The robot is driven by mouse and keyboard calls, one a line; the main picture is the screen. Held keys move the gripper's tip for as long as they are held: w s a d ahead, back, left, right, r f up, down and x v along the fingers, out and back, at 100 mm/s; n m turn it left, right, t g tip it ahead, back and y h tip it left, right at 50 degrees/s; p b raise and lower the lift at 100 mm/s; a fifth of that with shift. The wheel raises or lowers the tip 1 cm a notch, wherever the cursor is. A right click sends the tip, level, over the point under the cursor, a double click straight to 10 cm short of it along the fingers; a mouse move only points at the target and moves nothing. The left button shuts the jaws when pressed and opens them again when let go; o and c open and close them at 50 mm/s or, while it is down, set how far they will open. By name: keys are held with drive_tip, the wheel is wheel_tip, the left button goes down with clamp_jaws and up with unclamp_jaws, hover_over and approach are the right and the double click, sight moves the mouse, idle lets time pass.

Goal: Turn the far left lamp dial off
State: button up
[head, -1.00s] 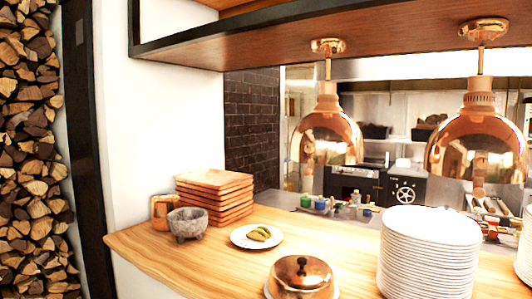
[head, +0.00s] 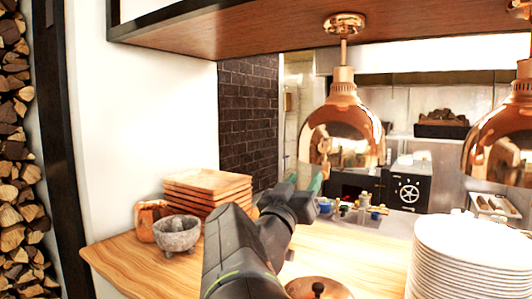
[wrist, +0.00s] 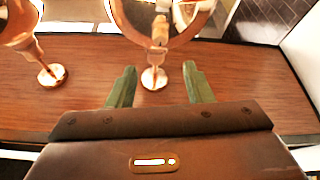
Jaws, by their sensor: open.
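The left copper lamp (head: 341,130) hangs on a short stem from the underside of the wooden shelf. In the wrist view its shade (wrist: 160,28) is at the top and its round ceiling mount (wrist: 154,78) shows between my fingers.
A second copper lamp (head: 503,130) hangs to the right. The wooden shelf (head: 250,25) spans overhead. On the counter (head: 125,262) stand stacked wooden trays (head: 205,185), a stone mortar (head: 177,233), a copper lid (head: 318,289) and a tall plate stack (head: 465,262).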

sight(322, 151)
drive_tip(key=p+x, duration=0.2)
drive_tip(key=x, duration=1.1)
drive_tip(key=c, duration=1)
